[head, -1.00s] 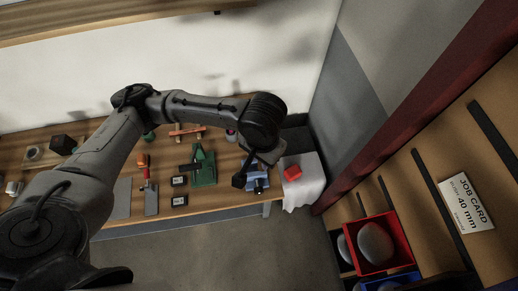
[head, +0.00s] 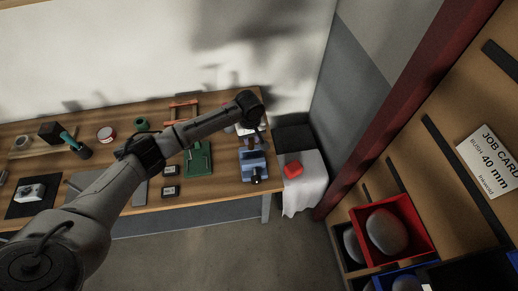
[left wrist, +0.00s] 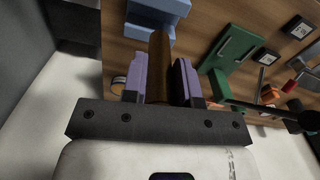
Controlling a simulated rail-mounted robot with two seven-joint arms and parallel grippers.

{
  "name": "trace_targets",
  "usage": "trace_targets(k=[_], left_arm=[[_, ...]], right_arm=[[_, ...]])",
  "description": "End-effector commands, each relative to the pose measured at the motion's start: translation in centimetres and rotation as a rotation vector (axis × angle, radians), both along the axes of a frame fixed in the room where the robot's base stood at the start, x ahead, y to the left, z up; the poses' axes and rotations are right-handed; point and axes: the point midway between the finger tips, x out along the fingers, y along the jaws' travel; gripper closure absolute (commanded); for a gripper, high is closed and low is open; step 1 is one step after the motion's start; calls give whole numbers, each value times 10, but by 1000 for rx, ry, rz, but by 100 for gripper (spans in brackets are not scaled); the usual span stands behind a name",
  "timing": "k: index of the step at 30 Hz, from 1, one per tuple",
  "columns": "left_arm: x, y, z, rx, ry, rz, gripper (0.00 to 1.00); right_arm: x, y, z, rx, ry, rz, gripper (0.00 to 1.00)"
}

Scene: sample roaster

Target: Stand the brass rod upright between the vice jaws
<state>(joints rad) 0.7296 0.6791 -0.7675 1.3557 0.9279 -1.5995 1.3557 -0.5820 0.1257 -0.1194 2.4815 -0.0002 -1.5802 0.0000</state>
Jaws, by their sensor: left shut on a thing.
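The blue vice (head: 254,167) stands near the right front of the workbench. Its blue body also shows at the top of the left wrist view (left wrist: 158,12). My left gripper (left wrist: 160,82) has its two purple-grey fingers shut on the brass rod (left wrist: 158,62), a brownish bar that points away from the gripper towards the vice. In the head view my left wrist (head: 247,108) is behind the vice, and the rod cannot be made out there. Whether the rod's far end touches the vice is unclear. My right gripper is not in view.
A green tool (head: 198,158) lies left of the vice, with small dark boxes (head: 170,190) nearby. A red object (head: 293,169) rests on a white cloth (head: 303,190) to the right. An orange frame (head: 183,110) lies at the back. Shelf bins (head: 418,228) stand at lower right.

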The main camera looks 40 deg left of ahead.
Motion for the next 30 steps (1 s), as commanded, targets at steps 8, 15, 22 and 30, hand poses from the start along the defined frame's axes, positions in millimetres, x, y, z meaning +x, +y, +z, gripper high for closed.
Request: trace_targets(k=[8,15,22,30], left_arm=[[14,10,-4,-1,-3,36,100],[15,9,-4,-1,-3,40,100],[15,9,-3,-1,-2,40,100],[15,9,-14,-2,-1,40,100]], right_arm=[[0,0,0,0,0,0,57],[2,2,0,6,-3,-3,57],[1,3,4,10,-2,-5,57],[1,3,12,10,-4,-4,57]])
